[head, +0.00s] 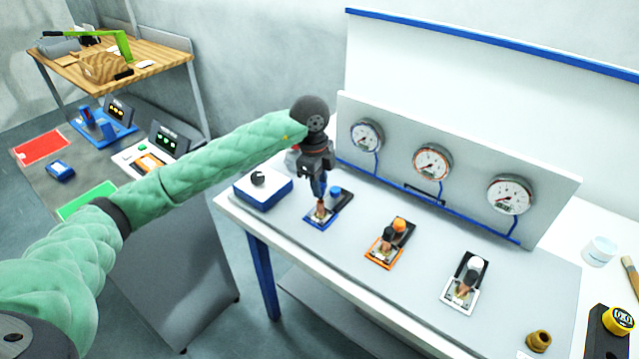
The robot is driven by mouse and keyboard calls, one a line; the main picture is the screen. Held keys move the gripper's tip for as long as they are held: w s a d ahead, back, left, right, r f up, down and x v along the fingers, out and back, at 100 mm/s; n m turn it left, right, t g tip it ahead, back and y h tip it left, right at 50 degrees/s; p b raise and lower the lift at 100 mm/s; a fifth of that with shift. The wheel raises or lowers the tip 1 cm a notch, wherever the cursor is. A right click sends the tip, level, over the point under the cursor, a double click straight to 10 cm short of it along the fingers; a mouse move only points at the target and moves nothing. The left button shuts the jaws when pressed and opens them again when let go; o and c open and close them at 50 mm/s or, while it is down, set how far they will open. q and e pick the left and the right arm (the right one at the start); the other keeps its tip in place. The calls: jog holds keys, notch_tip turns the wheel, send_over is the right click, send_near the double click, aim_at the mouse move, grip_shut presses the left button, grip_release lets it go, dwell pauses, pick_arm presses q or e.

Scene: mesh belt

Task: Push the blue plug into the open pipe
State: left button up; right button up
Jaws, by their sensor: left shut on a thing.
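My left gripper (318,186) points down over the blue-framed fixture at the left end of the bench. It is shut on a small dark blue piece, apparently the blue plug, which is largely hidden between the fingers. The copper-coloured open pipe (320,209) stands on that fixture (320,222), directly below the fingertips. Whether the plug touches the pipe mouth I cannot tell at this size. A blue round cap (335,191) sits on the fixture just right of the fingers. My right gripper is not in view.
An orange-framed fixture (376,262) and a white-framed one (450,303) stand to the right. A panel with gauges (432,163) rises behind. A blue-and-white box (262,190) is left of the gripper. A brass piece (538,341) lies near the front right.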

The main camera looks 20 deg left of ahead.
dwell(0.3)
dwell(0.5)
pick_arm(q)
jog(key=shift+b, duration=0.4)
dwell(0.5)
jog(key=shift+f, duration=0.1)
jog(key=shift+f+b, duration=1)
jog(key=shift+f, duration=0.35)
